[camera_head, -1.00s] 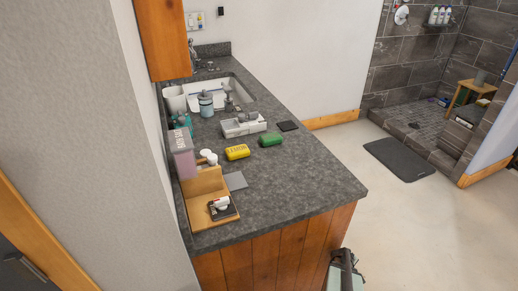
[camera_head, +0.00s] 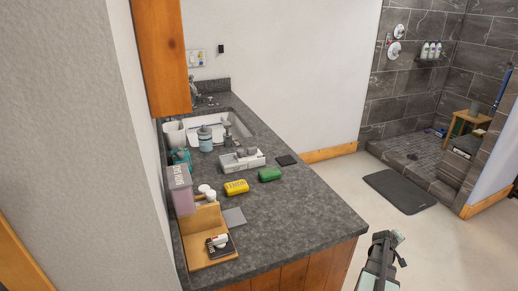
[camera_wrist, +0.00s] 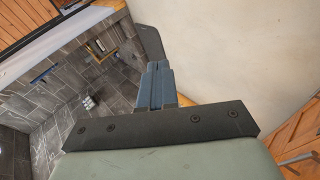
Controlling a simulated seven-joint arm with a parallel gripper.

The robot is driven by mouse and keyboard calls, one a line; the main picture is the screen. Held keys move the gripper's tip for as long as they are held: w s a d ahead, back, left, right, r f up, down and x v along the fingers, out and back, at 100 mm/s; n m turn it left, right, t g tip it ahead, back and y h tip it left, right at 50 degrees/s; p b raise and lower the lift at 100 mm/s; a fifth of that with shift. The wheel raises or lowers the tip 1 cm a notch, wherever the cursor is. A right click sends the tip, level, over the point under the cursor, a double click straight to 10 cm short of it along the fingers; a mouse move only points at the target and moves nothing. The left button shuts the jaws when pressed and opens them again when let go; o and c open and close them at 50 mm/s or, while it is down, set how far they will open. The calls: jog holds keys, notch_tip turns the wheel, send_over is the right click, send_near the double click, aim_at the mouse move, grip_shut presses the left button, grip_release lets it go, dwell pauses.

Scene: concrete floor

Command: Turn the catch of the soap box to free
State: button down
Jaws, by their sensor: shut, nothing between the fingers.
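A yellow lettered bar-shaped item (camera_head: 236,188) and a green one (camera_head: 270,174) lie on the dark countertop. A light grey box-like holder (camera_head: 242,161) with grey items on top stands just behind them. I cannot tell which of these is the soap box, and no catch can be made out at this size. My gripper (camera_head: 386,238) is beyond the counter's right edge, over the floor and apart from everything on the counter. In the wrist view its fingers (camera_wrist: 157,82) are together and empty, with floor and shower tiles behind them.
The counter (camera_head: 290,215) is bare at its front right. A wooden stand (camera_head: 205,237), a bath salt container (camera_head: 180,188), a grey pad (camera_head: 234,216) and a dark flat square (camera_head: 286,160) lie around. The sink (camera_head: 205,132) is behind; a wooden cabinet (camera_head: 160,60) hangs at left.

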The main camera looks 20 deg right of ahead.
jog(key=w+d+r+m+h, duration=0.15)
jog(key=d+r, duration=0.25)
jog(key=r, duration=0.7)
jog(key=w+d+r+m+t+h, duration=0.15)
jog(key=d+r, duration=0.25)
jog(key=r, duration=0.6)
jog(key=d+r+m+h, duration=0.15)
jog(key=d+r, duration=0.25)
jog(key=r, duration=0.7)
jog(key=w+a+r+m, duration=0.2)
jog(key=w+a+r, duration=0.1)
jog(key=w+r, duration=0.1)
jog(key=w+a+r+m+t+y, duration=0.1)
jog(key=w+a+m+y, duration=0.15)
jog(key=w+a, duration=0.85)
jog(key=w+a+r+m+t+y, duration=0.1)
jog(key=w+a+m+y, duration=0.15)
jog(key=w+a, duration=0.8)
jog(key=w+a+r+m+y, duration=0.1)
jog(key=w+a+m+y, duration=0.1)
jog(key=a, duration=1.5)
jog(key=w+a+r+m+y, duration=0.1)
jog(key=w+a+m+y, duration=0.1)
jog(key=a, duration=1.6)
jog(key=shift+w+a+r+m+y, duration=0.2)
jog(key=shift+r+m+y, duration=0.15)
jog(key=shift+m, duration=0.4)
jog(key=shift+d+f, duration=0.15)
